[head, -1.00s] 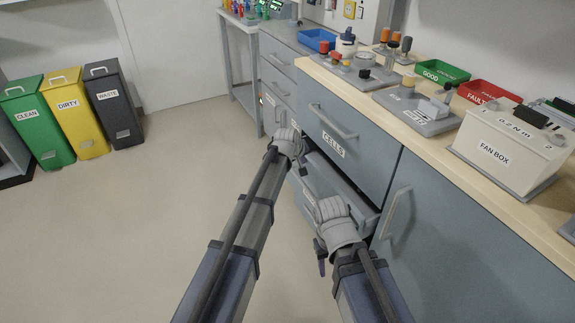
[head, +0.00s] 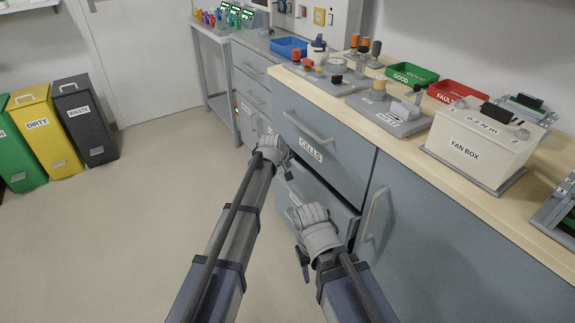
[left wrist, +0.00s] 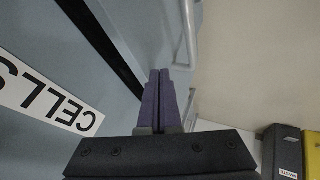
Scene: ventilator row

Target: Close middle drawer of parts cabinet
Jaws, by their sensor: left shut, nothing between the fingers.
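The parts cabinet (head: 345,150) has its top drawer, labelled CELLS (head: 310,149), shut. The middle drawer (head: 325,196) below it stands partly open, its front largely hidden behind my arms. My left gripper (head: 288,174) is at the left end of the middle drawer, mostly hidden by its wrist. In the left wrist view its purple fingers (left wrist: 165,85) are together and empty, in front of the drawer face (left wrist: 140,30); contact cannot be told. A dark gap runs beside the CELLS label. My right gripper (head: 304,266) hangs low before the cabinet; its jaws are unclear.
The counter carries a fan box (head: 480,146), a green GOOD tray (head: 411,74) and a red FAULT tray (head: 458,92). A tall door with a handle (head: 374,214) is right of the drawers. Bins (head: 85,120) stand far left. The floor between is clear.

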